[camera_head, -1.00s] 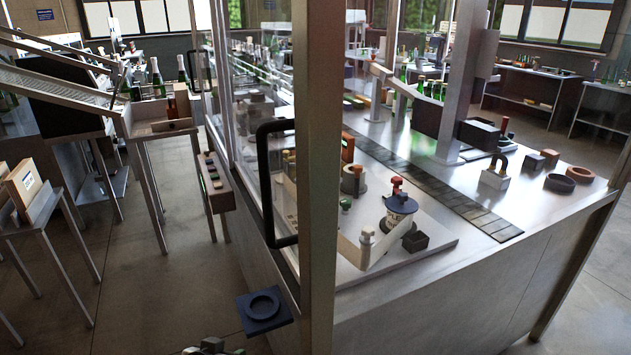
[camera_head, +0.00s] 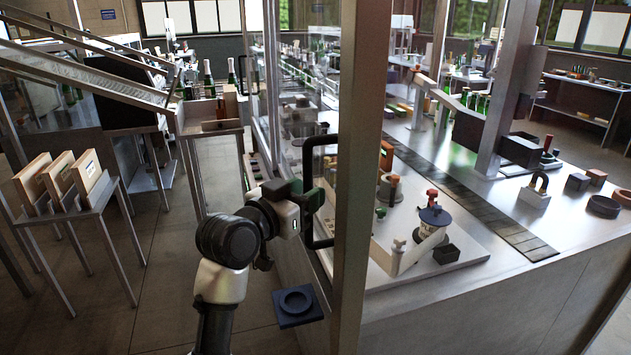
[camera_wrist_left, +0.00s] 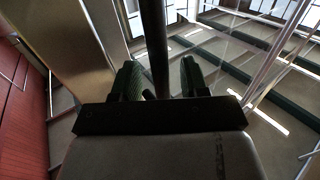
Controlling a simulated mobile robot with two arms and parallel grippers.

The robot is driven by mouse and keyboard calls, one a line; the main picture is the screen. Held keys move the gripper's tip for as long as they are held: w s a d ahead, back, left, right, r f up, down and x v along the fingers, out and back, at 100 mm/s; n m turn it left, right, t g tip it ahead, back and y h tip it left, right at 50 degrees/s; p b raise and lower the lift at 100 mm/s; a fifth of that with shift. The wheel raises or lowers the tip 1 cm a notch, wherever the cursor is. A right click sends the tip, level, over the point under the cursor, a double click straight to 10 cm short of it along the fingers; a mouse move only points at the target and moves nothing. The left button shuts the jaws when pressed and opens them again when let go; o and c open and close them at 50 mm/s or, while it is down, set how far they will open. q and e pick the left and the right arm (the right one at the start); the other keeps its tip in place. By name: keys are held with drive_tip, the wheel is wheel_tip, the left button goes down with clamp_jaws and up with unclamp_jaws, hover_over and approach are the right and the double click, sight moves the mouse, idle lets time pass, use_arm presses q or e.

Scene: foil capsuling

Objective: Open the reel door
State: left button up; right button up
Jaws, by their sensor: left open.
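The glass door (camera_head: 328,178) at the left side of the machine is closed as far as I can tell, with a black loop handle (camera_head: 309,230) on it. My left gripper (camera_head: 311,196) has reached the upright bar of the handle. In the left wrist view, the dark handle bar (camera_wrist_left: 154,45) runs between the two green-padded fingers of the open gripper (camera_wrist_left: 160,78). I cannot tell whether the pads touch it. The reel (camera_head: 433,218) stands on the machine deck behind the glass. My right gripper is out of view.
A thick metal post (camera_head: 362,180) stands just right of the handle. A blue tray with a round recess (camera_head: 297,302) juts out below the arm. A small table with wooden boxes (camera_head: 72,212) stands at the left; the floor between is clear.

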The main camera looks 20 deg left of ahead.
use_arm(q)
drive_tip(key=x, duration=0.3)
clamp_jaws()
idle(0.3)
